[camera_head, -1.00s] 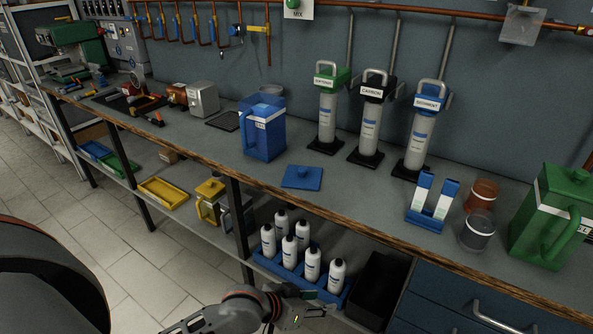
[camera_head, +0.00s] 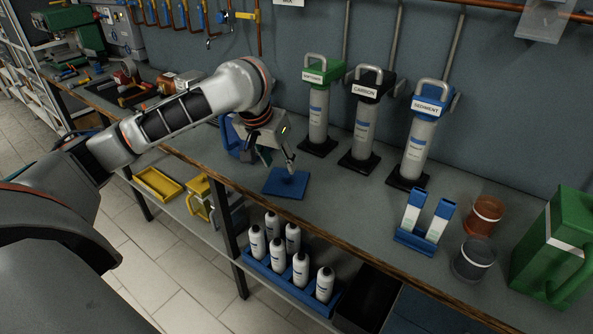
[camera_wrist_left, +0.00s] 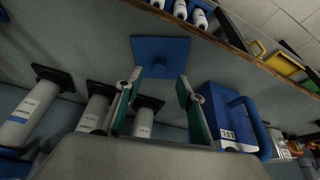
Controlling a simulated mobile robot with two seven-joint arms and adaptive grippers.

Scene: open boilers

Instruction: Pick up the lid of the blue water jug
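The lid (camera_head: 286,186) is a flat blue square lying on the grey counter near its front edge. The blue water jug (camera_head: 229,137) stands just behind and left of it, largely hidden by my left arm. My left gripper (camera_head: 289,168) is over the lid, fingers pointing down. In the left wrist view, the left gripper (camera_wrist_left: 160,76) has its two fingers spread with nothing between them. The lid (camera_wrist_left: 160,50) shows beyond the fingertips, and the jug (camera_wrist_left: 228,115) stands to the right. My right gripper is not in view.
Three filter housings, green-topped (camera_head: 318,110), black-topped (camera_head: 364,120) and blue-topped (camera_head: 413,135), stand behind and right of the lid. A blue holder (camera_head: 415,240) and a green jug (camera_head: 553,245) are farther right. White bottles (camera_head: 279,254) sit on the shelf below.

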